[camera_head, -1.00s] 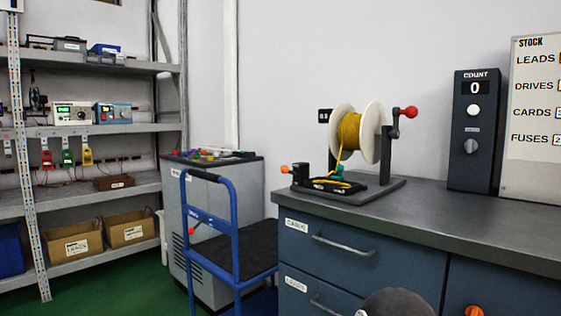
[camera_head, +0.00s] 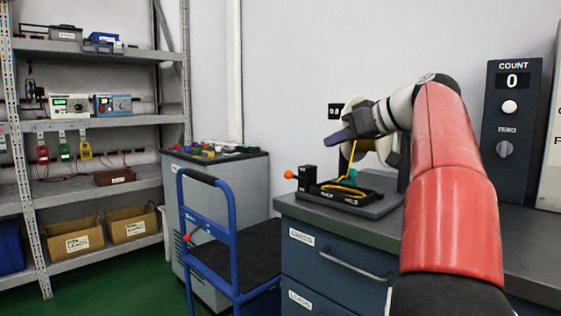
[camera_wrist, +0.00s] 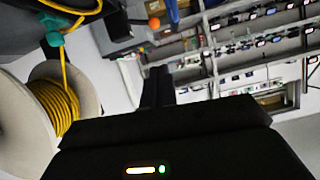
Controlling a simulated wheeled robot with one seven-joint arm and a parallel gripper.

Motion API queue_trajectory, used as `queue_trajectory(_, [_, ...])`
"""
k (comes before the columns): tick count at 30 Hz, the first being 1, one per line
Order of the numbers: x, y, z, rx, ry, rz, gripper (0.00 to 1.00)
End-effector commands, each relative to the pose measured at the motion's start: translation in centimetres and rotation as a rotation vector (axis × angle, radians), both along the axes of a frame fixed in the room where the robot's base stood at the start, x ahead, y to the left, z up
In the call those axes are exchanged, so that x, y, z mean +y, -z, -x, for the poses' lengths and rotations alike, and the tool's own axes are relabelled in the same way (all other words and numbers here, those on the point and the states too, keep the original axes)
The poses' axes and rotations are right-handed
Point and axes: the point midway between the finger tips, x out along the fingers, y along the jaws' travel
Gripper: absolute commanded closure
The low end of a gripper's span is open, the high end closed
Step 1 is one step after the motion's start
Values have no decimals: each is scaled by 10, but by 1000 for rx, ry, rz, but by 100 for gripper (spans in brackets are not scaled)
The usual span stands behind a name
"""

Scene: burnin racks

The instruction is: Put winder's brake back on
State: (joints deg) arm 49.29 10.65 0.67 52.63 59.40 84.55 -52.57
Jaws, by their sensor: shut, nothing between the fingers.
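The winder stands on the blue bench, with a white spool (camera_head: 357,118) wound with yellow cord, partly hidden behind my arm in the head view. The spool is large at the left of the wrist view (camera_wrist: 22,115). A lever with an orange knob (camera_head: 289,174) sticks out left from a black block (camera_head: 306,179) on the winder's base. The orange knob also shows in the wrist view (camera_wrist: 154,23). My gripper (camera_head: 334,138) is shut and empty, in front of the spool and above and right of the orange knob, apart from it. The winder's crank is hidden.
A black tray (camera_head: 326,196) with yellow cord and a teal clip (camera_head: 350,179) sits on the winder's base. A counter (camera_head: 511,110) reading 0 stands at the right. A blue trolley (camera_head: 235,225), grey cabinet and shelves are left. Open air lies left of my gripper.

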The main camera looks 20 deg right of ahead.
Motion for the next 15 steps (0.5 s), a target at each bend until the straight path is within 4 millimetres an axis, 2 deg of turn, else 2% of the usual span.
queue_trajectory(4, [-7, -6, 2, -23, -10, 13, 100])
queue_trajectory(15, [-6, -5, -1, -24, -12, 13, 100])
